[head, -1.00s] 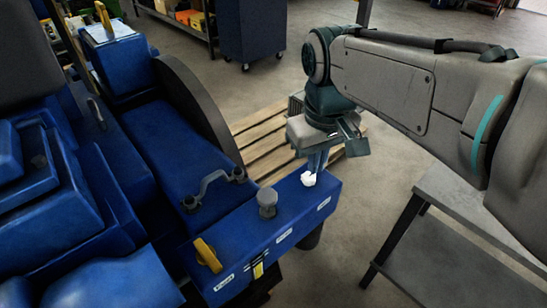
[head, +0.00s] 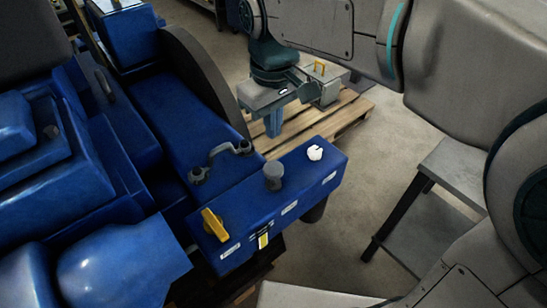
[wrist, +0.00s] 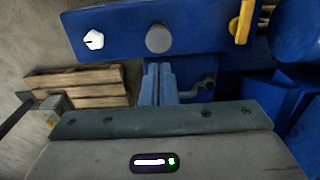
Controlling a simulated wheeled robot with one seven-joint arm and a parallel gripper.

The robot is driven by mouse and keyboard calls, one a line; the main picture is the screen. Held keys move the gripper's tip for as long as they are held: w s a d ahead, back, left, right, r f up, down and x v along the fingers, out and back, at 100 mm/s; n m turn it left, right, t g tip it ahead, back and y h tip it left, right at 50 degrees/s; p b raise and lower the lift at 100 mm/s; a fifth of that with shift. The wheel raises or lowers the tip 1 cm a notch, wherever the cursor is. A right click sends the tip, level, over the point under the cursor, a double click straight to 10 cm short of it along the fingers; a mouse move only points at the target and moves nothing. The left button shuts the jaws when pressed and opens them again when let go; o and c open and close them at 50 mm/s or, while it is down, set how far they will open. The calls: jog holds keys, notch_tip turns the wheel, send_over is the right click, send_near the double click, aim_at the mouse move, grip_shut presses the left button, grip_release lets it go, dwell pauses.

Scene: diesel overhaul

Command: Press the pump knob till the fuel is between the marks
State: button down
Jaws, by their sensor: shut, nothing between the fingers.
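The blue panel block (head: 300,185) carries a grey round knob (head: 272,176), probably the pump knob, between a yellow lever (head: 214,224) and a white knob (head: 314,152). On its front face is a small gauge with a yellow strip (head: 264,240); its marks and fuel level are too small to read. My gripper (head: 273,132) points down behind the grey knob, apart from it, its tips partly hard to see against the blue. In the wrist view my shut, empty fingers (wrist: 158,70) lie just below the grey knob (wrist: 159,38) in the picture.
A blue machine body with a grey handle (head: 221,151) and a dark curved guard (head: 205,80) stands to the left. A wooden pallet (head: 340,120) with a grey box (head: 322,85) lies behind. A grey table (head: 455,170) stands right, with bare floor between.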

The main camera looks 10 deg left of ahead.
aim_at(274, 170)
notch_tip(274, 170, down, 11)
jog(key=shift+w+r+p, duration=0.15)
jog(key=shift+p, duration=0.45)
notch_tip(274, 170, down, 4)
jog(key=b, duration=0.3)
jog(key=shift+r, duration=0.15)
jog(key=shift+d, duration=0.1)
notch_tip(274, 170, up, 14)
jog(key=p, duration=0.2)
jog(key=shift+s+r, duration=0.2)
dwell(1.6)
